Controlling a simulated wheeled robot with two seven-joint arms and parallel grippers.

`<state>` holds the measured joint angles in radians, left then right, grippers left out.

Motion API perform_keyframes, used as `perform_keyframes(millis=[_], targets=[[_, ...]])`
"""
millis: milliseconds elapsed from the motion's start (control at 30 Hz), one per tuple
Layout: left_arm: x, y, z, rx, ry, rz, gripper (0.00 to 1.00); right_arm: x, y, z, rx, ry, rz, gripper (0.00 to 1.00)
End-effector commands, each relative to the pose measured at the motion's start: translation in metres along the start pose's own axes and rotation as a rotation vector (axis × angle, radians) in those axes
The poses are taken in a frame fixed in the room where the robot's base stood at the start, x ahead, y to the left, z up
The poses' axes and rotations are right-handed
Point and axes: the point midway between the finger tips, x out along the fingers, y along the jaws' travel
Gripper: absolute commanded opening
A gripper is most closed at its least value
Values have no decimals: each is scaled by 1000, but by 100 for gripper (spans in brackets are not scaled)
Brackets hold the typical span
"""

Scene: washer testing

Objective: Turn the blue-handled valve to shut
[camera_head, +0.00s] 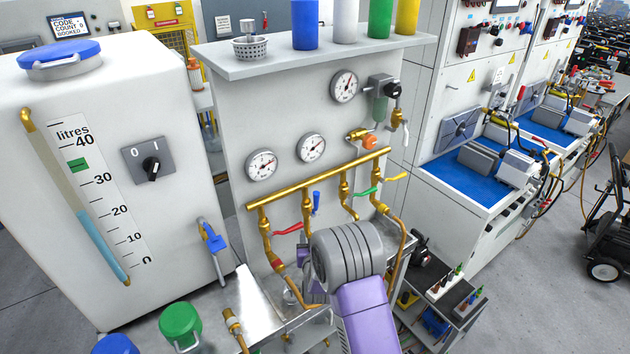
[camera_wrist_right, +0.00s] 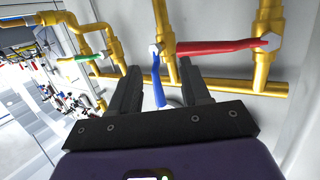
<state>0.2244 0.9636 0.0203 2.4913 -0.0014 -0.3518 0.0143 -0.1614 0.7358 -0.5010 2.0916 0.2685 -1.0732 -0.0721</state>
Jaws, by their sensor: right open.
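The blue-handled valve (camera_head: 316,203) is on a drop pipe of the brass manifold (camera_head: 330,178) on the grey panel. Its handle points up, roughly along its pipe. In the right wrist view the blue handle (camera_wrist_right: 159,85) shows between the two dark fingers, with a visible space on each side. My right gripper (camera_wrist_right: 159,72) is open around the handle's line; I cannot tell whether either finger touches it. In the head view the right wrist (camera_head: 345,255) hides the fingertips and the pipe below the blue handle. My left gripper is not in view.
A red-handled valve (camera_head: 288,229) is close left of the blue one, its lever across its pipe. Green (camera_head: 366,192) and yellow (camera_head: 395,177) handles are to the right. A tank (camera_head: 95,220) with a blue tap (camera_head: 214,242) stands left. A steel bench (camera_head: 245,300) lies below.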

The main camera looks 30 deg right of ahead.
Motion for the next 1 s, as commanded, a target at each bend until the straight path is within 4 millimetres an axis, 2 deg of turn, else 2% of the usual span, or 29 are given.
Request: perform_keyframes(millis=[33, 100, 200, 367, 700, 1000], targets=[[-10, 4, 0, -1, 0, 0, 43, 2, 3, -36, 0, 73, 16, 47], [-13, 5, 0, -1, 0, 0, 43, 4, 9, -64, 0, 147, 38, 47], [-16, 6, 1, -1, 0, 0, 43, 6, 13, -85, 1, 202, 54, 47], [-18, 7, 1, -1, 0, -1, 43, 20, 15, -91, -1, 214, 59, 47], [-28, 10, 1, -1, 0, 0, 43, 64, 18, -100, -1, 211, 58, 47], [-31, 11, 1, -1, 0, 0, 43, 79, 18, -102, 0, 210, 57, 47]])
